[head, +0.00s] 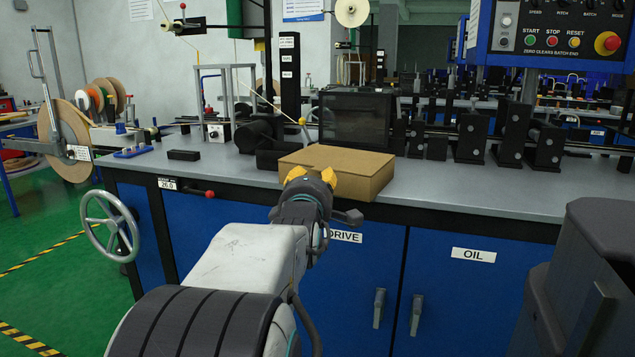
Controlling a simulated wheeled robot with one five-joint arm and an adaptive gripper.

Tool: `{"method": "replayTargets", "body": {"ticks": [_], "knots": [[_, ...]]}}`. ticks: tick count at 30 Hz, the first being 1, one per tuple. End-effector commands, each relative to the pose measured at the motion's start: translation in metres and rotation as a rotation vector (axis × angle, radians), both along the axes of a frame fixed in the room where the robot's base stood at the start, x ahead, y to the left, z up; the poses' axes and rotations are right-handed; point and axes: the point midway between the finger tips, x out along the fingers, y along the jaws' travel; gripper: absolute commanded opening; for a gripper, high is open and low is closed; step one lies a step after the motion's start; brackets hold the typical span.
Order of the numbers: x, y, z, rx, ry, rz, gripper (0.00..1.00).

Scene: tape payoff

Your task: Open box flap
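A brown cardboard box (352,166) sits near the front edge of the grey workbench (450,190). Its top looks flat and closed; I cannot make out a raised flap. My gripper (312,175), with yellow fingertips, is at the box's front left side. The two fingertips are spread apart and nothing shows between them. They overlap the box's front left in the picture; I cannot tell whether they touch it. My gripper hides part of the box's front face.
A dark mesh screen (355,119) and black blocks stand behind and right of the box. A black block (183,155) lies to the left. A handwheel (108,226) and red-knobbed lever (209,193) stick out from the bench front. Bare benchtop lies to the right.

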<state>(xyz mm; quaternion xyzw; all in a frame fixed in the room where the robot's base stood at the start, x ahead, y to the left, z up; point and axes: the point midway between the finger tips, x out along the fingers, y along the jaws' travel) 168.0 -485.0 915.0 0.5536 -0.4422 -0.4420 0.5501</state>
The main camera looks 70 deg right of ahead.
Motion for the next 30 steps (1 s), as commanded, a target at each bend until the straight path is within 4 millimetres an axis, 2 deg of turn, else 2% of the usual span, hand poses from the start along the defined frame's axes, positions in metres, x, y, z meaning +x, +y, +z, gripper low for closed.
{"method": "replayTargets", "body": {"ticks": [10,24,30], "knots": [[0.003,-0.025,-0.005,-0.005,0.004,-0.004,0.34],[0.012,-0.062,-0.001,-0.004,0.003,-0.004,0.34],[0.013,-0.07,-0.001,-0.003,0.003,-0.004,0.34]]}}
